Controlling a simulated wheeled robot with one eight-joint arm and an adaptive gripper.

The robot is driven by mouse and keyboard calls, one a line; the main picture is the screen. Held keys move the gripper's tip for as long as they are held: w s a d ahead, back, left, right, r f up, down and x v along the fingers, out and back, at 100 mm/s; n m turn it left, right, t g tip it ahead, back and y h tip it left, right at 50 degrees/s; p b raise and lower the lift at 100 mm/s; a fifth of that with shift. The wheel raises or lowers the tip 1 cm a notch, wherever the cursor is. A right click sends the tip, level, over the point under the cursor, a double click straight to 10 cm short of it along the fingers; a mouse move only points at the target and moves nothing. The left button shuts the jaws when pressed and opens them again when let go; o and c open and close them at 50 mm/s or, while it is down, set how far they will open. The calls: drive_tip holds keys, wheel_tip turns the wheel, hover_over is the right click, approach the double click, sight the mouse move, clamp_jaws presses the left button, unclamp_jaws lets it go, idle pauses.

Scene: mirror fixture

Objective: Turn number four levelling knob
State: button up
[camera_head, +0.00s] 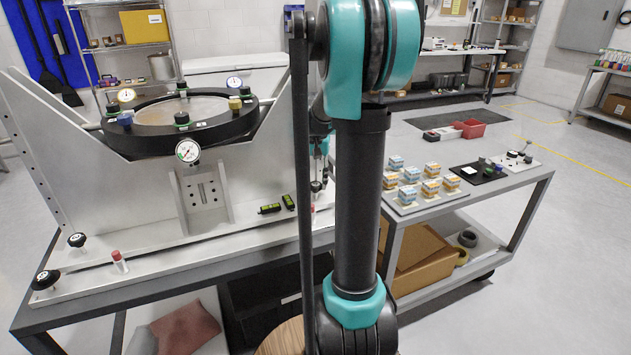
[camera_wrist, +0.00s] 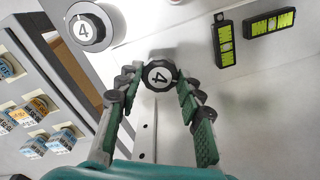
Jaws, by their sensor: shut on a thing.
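In the wrist view, a small round black knob with a white face marked 4 (camera_wrist: 159,76) sits between the fingertips of my gripper (camera_wrist: 160,84). The fingers are closed in on it from both sides, and the number appears tilted. A larger round piece with a white face, also marked 4 (camera_wrist: 88,27), is at the upper left, apart from the fingers. In the head view, my arm hides most of the gripper and the held knob. The mirror fixture (camera_head: 210,190) stands at the left, with a dark ring (camera_head: 108,141) on top.
Two green spirit levels (camera_wrist: 225,45) (camera_wrist: 270,23) lie close to the held knob. Black knobs (camera_head: 77,240) (camera_head: 46,279) and a red-topped post (camera_head: 118,258) stand at the fixture's left front. At right, a cart (camera_head: 528,180) carries a tray of small cubes (camera_head: 407,209).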

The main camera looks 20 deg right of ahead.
sight(315, 184)
idle(0.3)
drive_tip(key=o, duration=1.2)
drive_tip(key=shift+c, duration=0.2)
drive_tip(key=shift+r, duration=0.1)
wheel_tip(315, 184, up, 12)
drive_tip(key=shift+a, duration=0.1)
